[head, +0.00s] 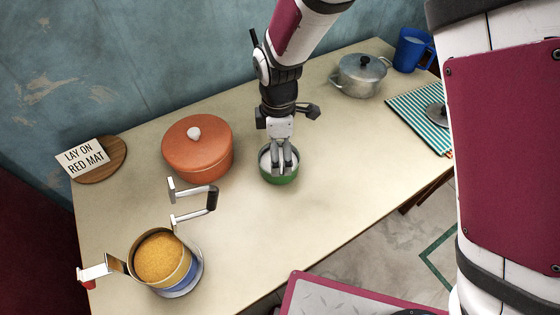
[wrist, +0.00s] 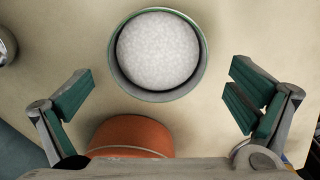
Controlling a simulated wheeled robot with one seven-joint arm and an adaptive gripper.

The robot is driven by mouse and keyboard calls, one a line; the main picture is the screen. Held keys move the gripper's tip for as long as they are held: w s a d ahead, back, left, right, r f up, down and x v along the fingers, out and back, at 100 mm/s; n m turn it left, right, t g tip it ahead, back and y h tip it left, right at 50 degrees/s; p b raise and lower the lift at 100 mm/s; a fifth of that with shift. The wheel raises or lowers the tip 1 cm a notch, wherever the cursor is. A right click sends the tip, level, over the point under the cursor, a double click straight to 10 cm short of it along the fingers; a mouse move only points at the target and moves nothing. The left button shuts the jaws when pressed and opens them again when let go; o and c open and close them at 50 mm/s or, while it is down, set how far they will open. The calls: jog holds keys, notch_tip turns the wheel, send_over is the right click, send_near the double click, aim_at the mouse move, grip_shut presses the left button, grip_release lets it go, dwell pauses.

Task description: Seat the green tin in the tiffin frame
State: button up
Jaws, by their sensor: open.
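The green tin (head: 281,181) stands upright on the table, filled with white, grainy food. My gripper (head: 285,166) points down over it in the head view, its fingers covering part of the tin's top. In the wrist view the tin (wrist: 160,98) lies ahead of my open, empty gripper (wrist: 160,103), with nothing between the fingers.
An orange lidded pot (head: 198,150) stands left of the green tin and also shows in the wrist view (wrist: 130,134). A sign reading "LAY ON RED MAT" (head: 82,157), a metal pot (head: 360,78), a blue jug (head: 411,50) and a striped cloth (head: 420,115) lie farther off.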

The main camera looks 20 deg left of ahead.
notch_tip(320, 180, down, 4)
jog(key=shift+w, duration=0.15)
jog(key=c, duration=1.3)
jog(key=shift+c, duration=0.2)
jog(key=shift+r, duration=0.2)
